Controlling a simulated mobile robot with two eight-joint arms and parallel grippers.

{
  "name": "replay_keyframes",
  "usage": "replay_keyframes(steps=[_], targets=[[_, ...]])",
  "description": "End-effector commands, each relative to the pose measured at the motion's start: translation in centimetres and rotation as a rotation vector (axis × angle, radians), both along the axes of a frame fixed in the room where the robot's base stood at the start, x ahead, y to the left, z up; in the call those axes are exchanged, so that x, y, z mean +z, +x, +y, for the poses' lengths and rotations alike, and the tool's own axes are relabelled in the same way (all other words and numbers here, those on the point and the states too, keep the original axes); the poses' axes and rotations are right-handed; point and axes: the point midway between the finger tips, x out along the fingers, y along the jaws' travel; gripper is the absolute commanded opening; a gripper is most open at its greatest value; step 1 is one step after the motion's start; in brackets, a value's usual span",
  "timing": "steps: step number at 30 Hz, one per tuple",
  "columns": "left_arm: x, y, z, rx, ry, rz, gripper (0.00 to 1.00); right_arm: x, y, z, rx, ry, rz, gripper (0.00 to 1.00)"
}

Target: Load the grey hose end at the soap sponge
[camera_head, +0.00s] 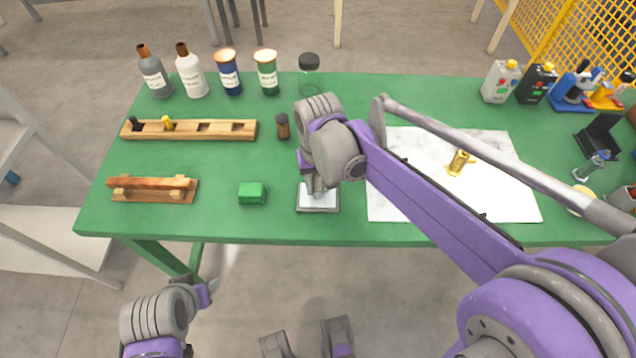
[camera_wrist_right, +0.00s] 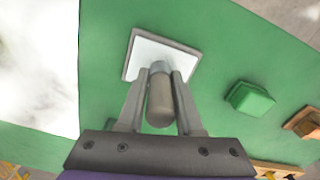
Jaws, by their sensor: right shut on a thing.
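The grey hose end (camera_wrist_right: 160,102) is held between the two fingers of my right gripper (camera_wrist_right: 159,92), which is shut on it. Its lighter tip points at a white pad in a grey tray, which looks like the soap sponge (camera_wrist_right: 178,55). The tip overlaps the pad's near edge; I cannot tell whether it touches. In the head view the soap sponge (camera_head: 322,202) lies near the front edge of the green table, and my right gripper (camera_head: 317,186) is directly above it, partly hiding it. My left gripper (camera_head: 211,290) is below the table's front edge, with its jaws unclear.
A green block (camera_head: 252,193) and a wooden rest (camera_head: 154,189) lie left of the pad. A wooden rack (camera_head: 188,130) is behind them, with bottles (camera_head: 192,75) at the back. A white sheet (camera_head: 398,205) with a brass fitting (camera_head: 459,163) lies to the right, under my right arm.

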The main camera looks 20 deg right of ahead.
Motion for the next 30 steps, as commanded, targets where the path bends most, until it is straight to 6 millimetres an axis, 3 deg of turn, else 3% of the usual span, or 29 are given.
replay_keyframes(steps=[14,30], targets=[[0.2,0.0,0.0,0.000,0.000,0.000,0.50,0.1,-0.1,0.0,0.001,0.000,0.002,0.00],[3.6,0.4,0.0,0.000,0.000,-0.011,0.50,4.4,0.0,0.0,0.000,0.000,0.000,0.00]])
